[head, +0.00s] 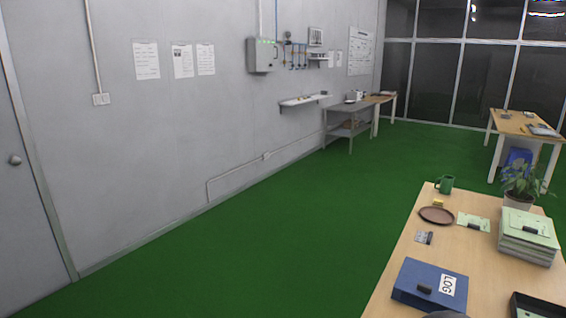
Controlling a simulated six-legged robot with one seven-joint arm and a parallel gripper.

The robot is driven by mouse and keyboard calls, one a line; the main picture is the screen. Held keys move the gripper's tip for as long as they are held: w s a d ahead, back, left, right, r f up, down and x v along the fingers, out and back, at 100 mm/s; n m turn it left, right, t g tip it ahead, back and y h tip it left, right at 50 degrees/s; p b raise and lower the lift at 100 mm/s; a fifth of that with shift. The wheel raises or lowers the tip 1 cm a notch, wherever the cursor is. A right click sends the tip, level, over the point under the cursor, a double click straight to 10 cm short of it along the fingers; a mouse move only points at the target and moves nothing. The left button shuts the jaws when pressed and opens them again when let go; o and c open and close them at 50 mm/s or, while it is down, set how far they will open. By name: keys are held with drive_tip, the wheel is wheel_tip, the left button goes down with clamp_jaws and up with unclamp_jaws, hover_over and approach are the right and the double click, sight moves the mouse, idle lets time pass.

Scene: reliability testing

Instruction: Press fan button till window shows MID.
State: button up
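A grey wall box (262,55) with a row of small green lights along its top is mounted on the left wall, far from me. Pipes and small gauges (295,52) sit on the wall just right of it. I cannot make out a fan button or a window with MID on it; the details are too small. On the far grey bench (352,108) stands a small pale device (353,96), also too small to read.
A wall shelf (305,100) juts out. The green floor (270,230) is clear.

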clamp_jaws()
idle(1.1)
